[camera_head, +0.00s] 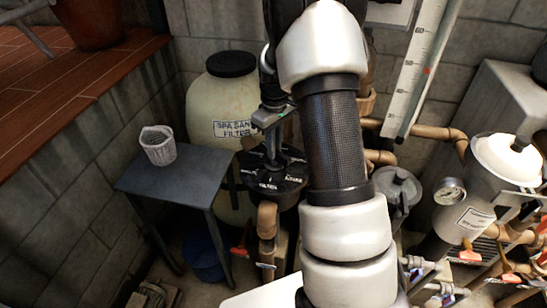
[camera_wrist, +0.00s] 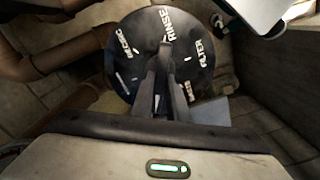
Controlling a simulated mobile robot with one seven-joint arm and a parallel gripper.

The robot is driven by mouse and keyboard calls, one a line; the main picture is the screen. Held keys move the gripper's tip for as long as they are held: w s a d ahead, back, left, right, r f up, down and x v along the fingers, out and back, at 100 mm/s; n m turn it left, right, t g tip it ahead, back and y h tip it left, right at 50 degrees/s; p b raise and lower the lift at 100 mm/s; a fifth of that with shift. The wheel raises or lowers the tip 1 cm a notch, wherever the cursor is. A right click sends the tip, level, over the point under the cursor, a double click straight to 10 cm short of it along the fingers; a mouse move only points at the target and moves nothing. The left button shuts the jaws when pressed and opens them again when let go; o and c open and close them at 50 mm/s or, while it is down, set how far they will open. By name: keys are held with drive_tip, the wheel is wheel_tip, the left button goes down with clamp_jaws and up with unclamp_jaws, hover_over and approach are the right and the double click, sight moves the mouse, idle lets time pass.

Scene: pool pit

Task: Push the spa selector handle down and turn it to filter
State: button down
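The spa selector valve has a round black dial (camera_wrist: 125,75) with white labels; RINSE, FILTER and others show in the wrist view. The fingers and my arm hide part of the handle and dial.
A dark side table (camera_head: 175,190) with a white basket (camera_head: 158,145) stands left of the valve. The beige filter tank (camera_head: 215,105) is behind.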

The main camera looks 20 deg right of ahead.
drive_tip(key=shift+f+b, duration=0.4)
drive_tip(key=shift+f, duration=0.15)
idle(0.4)
drive_tip(key=n, duration=0.7)
drive_tip(key=shift+r+p, duration=0.15)
drive_tip(key=shift+p, duration=0.15)
drive_tip(key=shift+n+p, duration=0.35)
drive_tip(key=shift+n, duration=0.85)
drive_tip(key=n, duration=0.2)
drive_tip(key=shift+n, duration=0.3)
drive_tip(key=c, duration=1.6)
unclamp_jaws()
